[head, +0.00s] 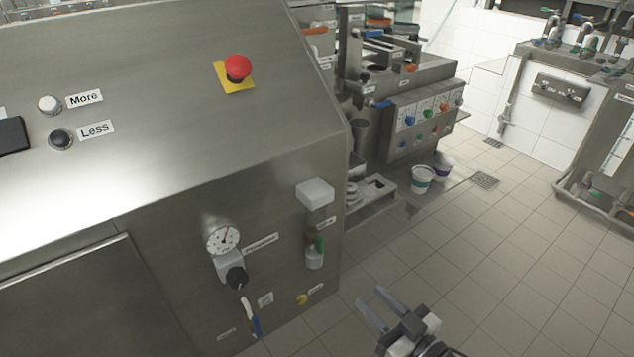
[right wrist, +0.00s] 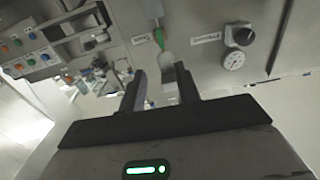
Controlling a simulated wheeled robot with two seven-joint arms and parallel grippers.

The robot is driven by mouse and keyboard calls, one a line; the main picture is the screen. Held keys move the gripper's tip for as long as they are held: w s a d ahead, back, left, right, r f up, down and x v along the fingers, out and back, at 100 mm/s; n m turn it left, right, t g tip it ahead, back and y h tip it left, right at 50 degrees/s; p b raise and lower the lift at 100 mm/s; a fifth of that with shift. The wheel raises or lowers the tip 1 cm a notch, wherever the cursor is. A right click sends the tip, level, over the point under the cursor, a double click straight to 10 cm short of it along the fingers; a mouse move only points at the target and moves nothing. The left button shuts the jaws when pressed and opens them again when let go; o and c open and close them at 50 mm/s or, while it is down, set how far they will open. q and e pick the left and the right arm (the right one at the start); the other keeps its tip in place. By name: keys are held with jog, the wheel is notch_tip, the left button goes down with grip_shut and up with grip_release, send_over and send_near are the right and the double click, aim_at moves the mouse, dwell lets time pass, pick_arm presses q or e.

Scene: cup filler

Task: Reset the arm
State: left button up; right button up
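My right gripper (head: 376,309) shows at the bottom of the head view, over the tiled floor and to the right of the steel machine (head: 150,200). Its two fingers are apart with nothing between them. In the right wrist view the gripper (right wrist: 158,75) points at the machine's side panel, and the fingers are spread and empty. A green-handled valve (right wrist: 159,38) shows beyond the fingertips there, apart from them as far as I can tell. My left gripper is not in view.
The machine's panel carries a red stop button (head: 238,68), a gauge (head: 222,239) with a black knob (head: 236,277), and a white box (head: 315,193). Two tubs (head: 422,180) stand beside the filler unit (head: 420,120). The tiled floor (head: 490,270) at right is clear.

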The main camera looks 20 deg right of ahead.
jog(key=s+a+f+m+g+h, duration=0.1)
jog(key=s+a+f+g+h, duration=0.2)
jog(key=s+a+g, duration=0.3)
jog(key=s+f, duration=0.1)
jog(key=s, duration=0.2)
jog(key=shift+a+f+g, duration=0.35)
jog(key=shift+f+g, duration=0.05)
